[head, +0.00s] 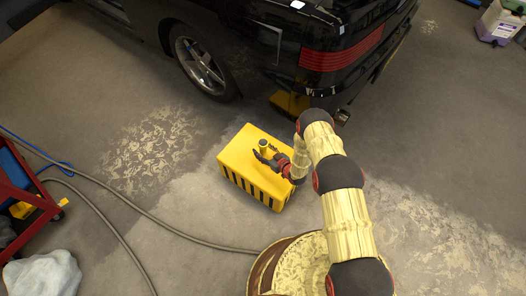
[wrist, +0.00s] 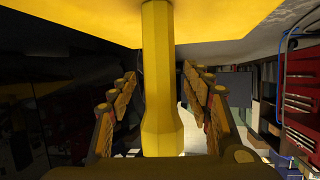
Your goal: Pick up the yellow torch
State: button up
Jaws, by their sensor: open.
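The yellow torch (head: 263,146) stands upright on top of a yellow box (head: 238,155) with dark stripes on its side. My gripper (head: 266,157) is level with the torch, just above the box top. In the wrist view the torch (wrist: 160,90) fills the middle, running between the two fingers of my open gripper (wrist: 158,78). The box top (wrist: 90,15) shows as a yellow surface across the top of the wrist view. Part of the torch's lower end is hidden by my gripper in the head view.
A black car (head: 265,45) stands close behind the box. The floor right of my arm is clear.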

jog(key=c, duration=0.3)
grip_shut()
dwell(0.5)
